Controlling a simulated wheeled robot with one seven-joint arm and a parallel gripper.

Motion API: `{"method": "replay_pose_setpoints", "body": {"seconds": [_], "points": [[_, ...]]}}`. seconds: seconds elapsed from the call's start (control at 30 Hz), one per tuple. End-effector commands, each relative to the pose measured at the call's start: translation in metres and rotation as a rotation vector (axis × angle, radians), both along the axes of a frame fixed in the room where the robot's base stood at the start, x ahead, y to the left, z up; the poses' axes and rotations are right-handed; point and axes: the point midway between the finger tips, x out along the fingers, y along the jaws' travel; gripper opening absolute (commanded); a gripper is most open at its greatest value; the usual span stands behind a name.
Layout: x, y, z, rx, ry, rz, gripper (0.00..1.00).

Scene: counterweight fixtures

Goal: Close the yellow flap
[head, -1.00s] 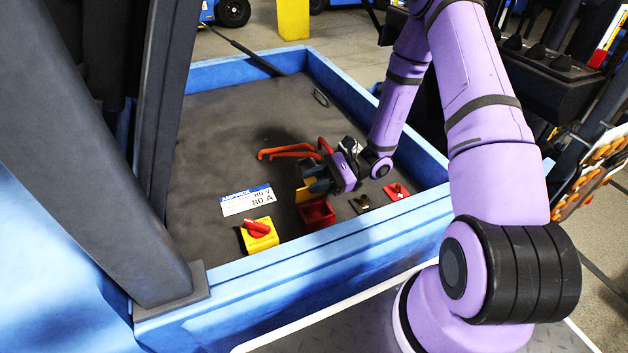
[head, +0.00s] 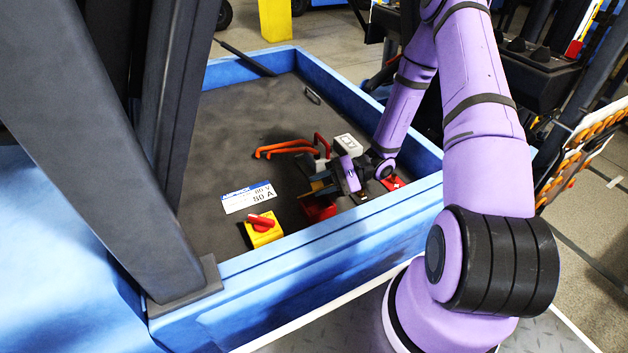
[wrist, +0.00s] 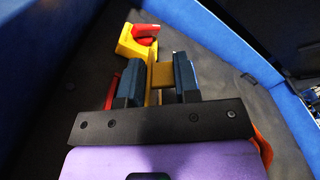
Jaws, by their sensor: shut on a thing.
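The yellow flap (wrist: 162,75) shows in the wrist view between the two dark blue fingers of my gripper (wrist: 160,77). My gripper is shut on it. In the head view my gripper (head: 324,188) is low over the tray floor, at the red box (head: 320,210), and hides most of the flap. The red box is open-topped as far as I can see, and its far side is covered by the fingers. In the wrist view only a red edge of the box (wrist: 111,92) shows left of the fingers. The flap's exact angle is hard to tell.
A yellow block with a red knob (head: 263,230) stands left of the red box, near a white label (head: 248,197). A red switch plate (head: 393,182) is to the right. A blue wall (head: 340,248) borders the front.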

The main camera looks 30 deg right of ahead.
Motion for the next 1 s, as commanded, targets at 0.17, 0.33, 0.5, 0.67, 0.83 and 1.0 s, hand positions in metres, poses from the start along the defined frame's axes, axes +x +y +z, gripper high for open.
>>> {"method": "replay_pose_setpoints", "body": {"seconds": [0.17,0.33,0.5,0.67,0.83,1.0], "points": [[-0.008,-0.001,-0.006,0.001,-0.158,-0.004,0.00],[-0.014,-0.001,-0.012,0.001,-0.283,-0.003,0.00],[-0.018,-0.001,-0.017,0.001,-0.374,-0.003,0.00],[-0.021,-0.001,-0.020,0.001,-0.430,-0.001,0.00],[-0.022,-0.001,-0.022,0.001,-0.457,-0.002,0.00],[-0.022,-0.001,-0.022,0.000,-0.464,-0.001,0.00]]}}
